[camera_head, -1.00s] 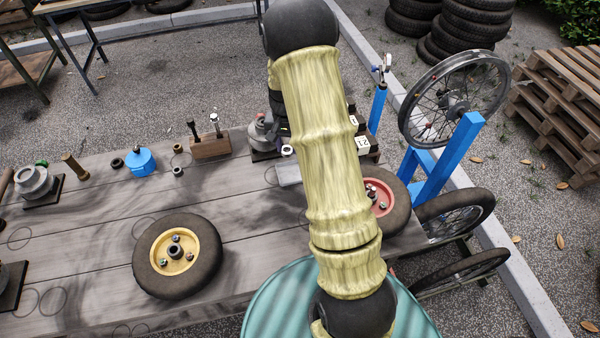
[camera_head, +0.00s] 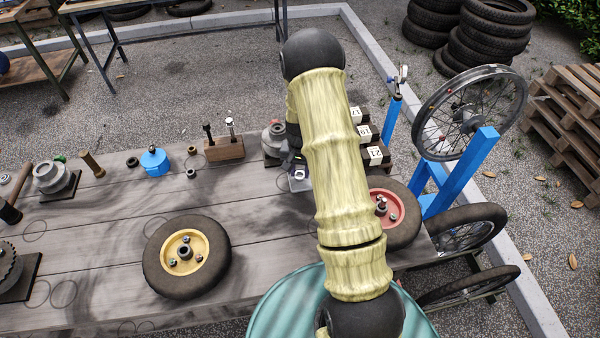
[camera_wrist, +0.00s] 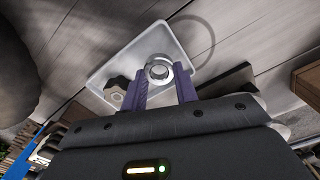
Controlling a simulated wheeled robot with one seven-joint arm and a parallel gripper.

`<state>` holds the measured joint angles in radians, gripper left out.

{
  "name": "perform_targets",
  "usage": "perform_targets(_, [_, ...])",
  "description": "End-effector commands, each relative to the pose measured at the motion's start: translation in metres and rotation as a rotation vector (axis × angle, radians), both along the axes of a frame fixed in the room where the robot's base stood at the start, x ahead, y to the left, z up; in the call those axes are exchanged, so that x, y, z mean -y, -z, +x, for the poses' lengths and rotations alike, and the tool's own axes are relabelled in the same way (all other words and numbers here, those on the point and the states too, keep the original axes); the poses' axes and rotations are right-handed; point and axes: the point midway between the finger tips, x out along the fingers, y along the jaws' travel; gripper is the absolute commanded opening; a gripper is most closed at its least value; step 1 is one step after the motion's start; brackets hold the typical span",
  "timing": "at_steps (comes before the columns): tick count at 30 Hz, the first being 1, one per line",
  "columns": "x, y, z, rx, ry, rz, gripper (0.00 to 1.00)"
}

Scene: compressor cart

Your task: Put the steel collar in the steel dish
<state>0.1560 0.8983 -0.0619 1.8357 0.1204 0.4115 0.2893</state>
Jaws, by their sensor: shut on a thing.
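The steel collar (camera_wrist: 158,70) is a short bright ring between the two purple fingers of my gripper (camera_wrist: 162,77), which is shut on it. The steel dish (camera_wrist: 130,60) is a shallow, pale rectangular tray under the collar. In the wrist view the collar lies over the dish's inside; I cannot tell whether it touches the bottom. A dark hex nut (camera_wrist: 116,93) sits in the dish, left of the collar. In the head view the dish (camera_head: 301,185) is partly hidden by my arm, and my gripper (camera_head: 297,168) shows small beside the arm.
A yellow-hubbed wheel (camera_head: 187,257) lies on the plank bench. A red-hubbed wheel (camera_head: 402,213) lies right of my arm. A wooden block (camera_head: 224,149), a grey machined part (camera_head: 273,140) and numbered blocks (camera_head: 375,153) stand behind. Bare planks lie left of the dish.

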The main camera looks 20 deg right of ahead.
Motion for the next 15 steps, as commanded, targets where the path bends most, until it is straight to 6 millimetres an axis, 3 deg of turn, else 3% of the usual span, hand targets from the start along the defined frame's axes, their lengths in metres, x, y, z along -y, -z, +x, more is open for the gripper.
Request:
perform_targets(4, [0.000, 0.015, 0.000, 0.000, 0.001, 0.000, 0.02])
perform_targets(15, [0.000, 0.020, 0.000, 0.001, 0.000, -0.001, 0.02])
